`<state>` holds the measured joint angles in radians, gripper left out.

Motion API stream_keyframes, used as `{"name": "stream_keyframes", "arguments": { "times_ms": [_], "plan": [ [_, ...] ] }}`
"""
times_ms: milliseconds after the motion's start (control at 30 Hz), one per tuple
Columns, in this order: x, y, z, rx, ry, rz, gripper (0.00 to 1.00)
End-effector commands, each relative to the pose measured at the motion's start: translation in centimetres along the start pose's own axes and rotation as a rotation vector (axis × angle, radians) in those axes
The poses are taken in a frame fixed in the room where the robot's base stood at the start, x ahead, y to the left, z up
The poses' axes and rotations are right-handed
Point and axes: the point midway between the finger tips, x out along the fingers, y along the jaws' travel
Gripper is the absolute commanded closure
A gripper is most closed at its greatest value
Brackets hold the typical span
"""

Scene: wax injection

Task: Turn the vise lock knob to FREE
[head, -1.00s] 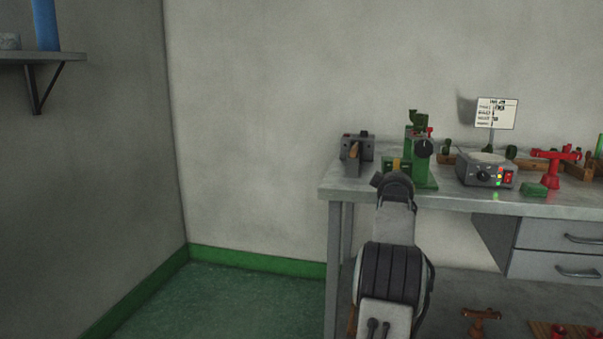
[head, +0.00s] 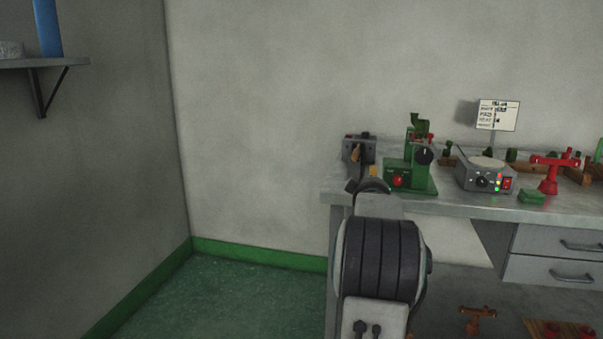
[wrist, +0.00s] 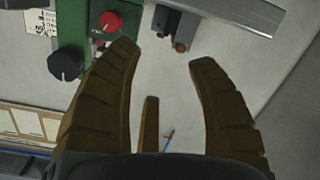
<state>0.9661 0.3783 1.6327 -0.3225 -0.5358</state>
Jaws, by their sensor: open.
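A green machine (head: 410,172) stands on the bench with a red knob (head: 398,181) low on its front and a black knob (head: 424,155) higher up. The wrist view shows the red knob (wrist: 109,21) and black knob (wrist: 66,63) left of my gripper (wrist: 166,52). My gripper is open and empty; the left fingertip appears close to the red knob. I cannot tell which knob is the vise lock, and no FREE mark is readable.
A grey unit (head: 486,175) with a round top and lit buttons is right of the machine. A green block (head: 531,197) and a red tool (head: 550,175) are further right. A sign (head: 497,115) stands behind. The bench's left edge (head: 325,197) is near my arm.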

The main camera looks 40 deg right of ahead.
Motion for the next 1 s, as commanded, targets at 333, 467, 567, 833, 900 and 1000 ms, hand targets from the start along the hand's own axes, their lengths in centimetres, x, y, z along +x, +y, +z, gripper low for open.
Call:
{"name": "stream_keyframes", "arguments": {
  "times_ms": [333, 467, 567, 833, 900, 1000],
  "plan": [
    [-3.3, -3.6, -4.2, 0.032, -0.043, -0.120, 0.48],
    [-4.7, -4.9, -5.4, 0.041, -0.062, -0.164, 0.48],
    [-5.8, -5.9, -6.3, 0.048, -0.077, -0.198, 0.48],
    [-9.1, -8.3, -8.6, 0.062, -0.120, -0.287, 0.48],
    [-10.0, -8.9, -9.1, 0.064, -0.131, -0.308, 0.48],
    [-11.2, -9.6, -9.7, 0.068, -0.147, -0.337, 0.48]
  ]
}}
